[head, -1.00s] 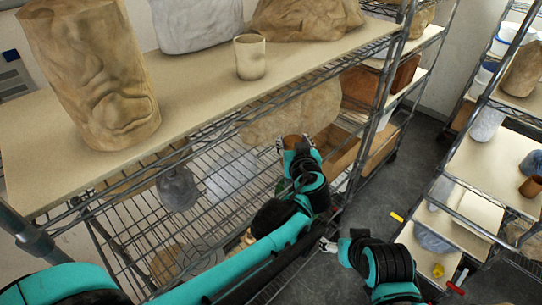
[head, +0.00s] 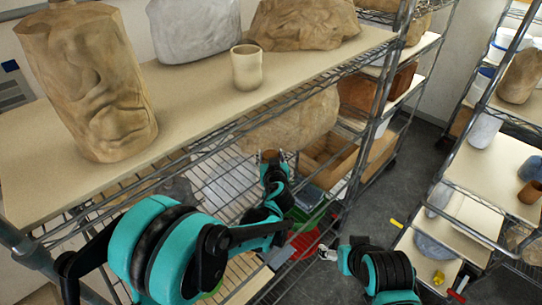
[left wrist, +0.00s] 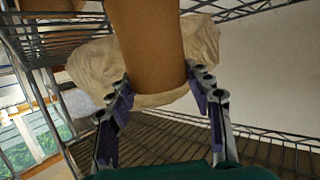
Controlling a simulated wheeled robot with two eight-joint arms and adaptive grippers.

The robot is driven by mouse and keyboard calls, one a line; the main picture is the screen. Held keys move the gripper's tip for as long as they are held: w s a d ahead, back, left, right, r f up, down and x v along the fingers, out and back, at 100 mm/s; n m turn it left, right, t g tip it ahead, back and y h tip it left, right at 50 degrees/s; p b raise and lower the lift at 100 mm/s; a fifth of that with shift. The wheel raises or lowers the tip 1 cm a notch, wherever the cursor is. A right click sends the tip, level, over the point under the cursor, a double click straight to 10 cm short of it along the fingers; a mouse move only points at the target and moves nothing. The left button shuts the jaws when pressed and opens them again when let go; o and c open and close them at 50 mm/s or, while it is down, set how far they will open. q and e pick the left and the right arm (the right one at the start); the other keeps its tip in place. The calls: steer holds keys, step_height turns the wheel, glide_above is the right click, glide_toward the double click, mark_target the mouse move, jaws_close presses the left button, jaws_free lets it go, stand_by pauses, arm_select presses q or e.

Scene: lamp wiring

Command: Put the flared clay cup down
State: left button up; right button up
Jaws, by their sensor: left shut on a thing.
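The flared clay cup (left wrist: 147,45) is orange-brown and fills the upper middle of the left wrist view, its top cut off by the frame. My left gripper (left wrist: 158,88) is shut on it, one finger on each side. In the head view the left gripper (head: 271,158) is small, below the top shelf's front edge and in front of a big tan rock. Only a little of the cup shows there. My right gripper (head: 327,253) is low near the middle, away from the cup; its fingers are too small to read.
The top shelf board (head: 190,115) holds a beige cup (head: 247,67), a carved clay block (head: 90,85) and rocks. A tan rock (head: 300,120) sits on the wire shelf below. An open cardboard box (head: 328,158) is to its right. Another rack (head: 490,195) stands at right.

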arm_select(q)
steer(key=shift+d, duration=0.1)
steer(key=o, duration=1.4)
steer(key=a+v, duration=0.1)
steer(key=v, duration=1.1)
steer(key=s+a+f+g, duration=0.1)
steer(key=s+a+g, duration=0.1)
steer(key=s+a, duration=0.2)
steer(key=s+a+g, duration=0.2)
steer(key=s+a, duration=0.3)
steer(key=a, duration=0.2)
steer(key=s+a+f+g, duration=0.1)
steer(key=s+a+g, duration=0.1)
steer(key=s+a, duration=0.3)
steer(key=shift+s+a+f+y+b, duration=0.2)
steer(key=shift+a+f+y+b, duration=0.1)
steer(key=shift+a, duration=0.35)
steer(key=shift+m+g+h, duration=0.5)
steer(key=shift+g+h, duration=0.3)
steer(key=shift+h, duration=0.1)
steer(key=s, duration=0.2)
steer(key=s+f, duration=0.1)
steer(key=s, duration=0.2)
steer(key=s+f, duration=0.1)
steer(key=s, duration=0.1)
steer(key=shift+s+a, duration=0.25)
steer(key=shift+s, duration=0.15)
